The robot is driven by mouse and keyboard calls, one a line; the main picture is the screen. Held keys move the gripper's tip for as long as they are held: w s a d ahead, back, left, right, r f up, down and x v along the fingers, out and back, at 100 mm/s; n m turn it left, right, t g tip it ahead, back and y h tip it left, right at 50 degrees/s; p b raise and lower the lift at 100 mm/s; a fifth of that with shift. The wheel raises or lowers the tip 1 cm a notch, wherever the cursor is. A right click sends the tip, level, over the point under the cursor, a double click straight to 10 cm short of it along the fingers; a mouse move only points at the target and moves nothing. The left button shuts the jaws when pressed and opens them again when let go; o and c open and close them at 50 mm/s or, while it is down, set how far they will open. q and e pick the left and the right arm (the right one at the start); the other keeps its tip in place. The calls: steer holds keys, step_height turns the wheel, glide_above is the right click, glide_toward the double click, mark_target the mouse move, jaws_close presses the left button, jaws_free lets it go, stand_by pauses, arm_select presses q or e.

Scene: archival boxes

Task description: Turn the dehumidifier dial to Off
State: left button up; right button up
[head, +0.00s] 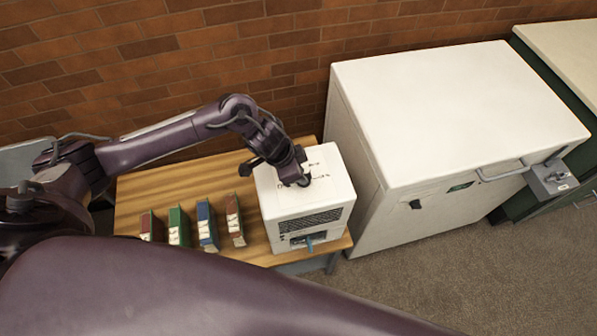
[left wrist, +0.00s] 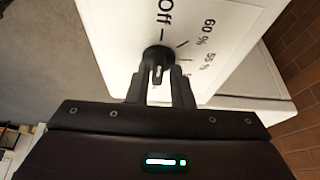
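The dehumidifier (head: 335,190) is a white box with a dark front grille, at the right end of a wooden table. My left gripper (head: 304,181) points down at its top panel and covers the dial in the head view. In the left wrist view the black round dial (left wrist: 157,56) lies between the two fingertips of my left gripper (left wrist: 158,82). Where the dial points is unclear. My right gripper is not in view.
Several red, green and blue boxes (head: 207,226) stand on the wooden table (head: 130,200) left of the dehumidifier. A large white chest (head: 450,120) with a handle stands close on the right. A brick wall (head: 150,60) runs behind.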

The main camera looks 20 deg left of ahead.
arm_select(q)
steer(key=shift+o, duration=1.1)
steer(key=shift+s+f, duration=0.1)
steer(key=v, duration=0.8)
steer(key=shift+b, duration=0.45)
steer(key=shift+d, duration=0.1)
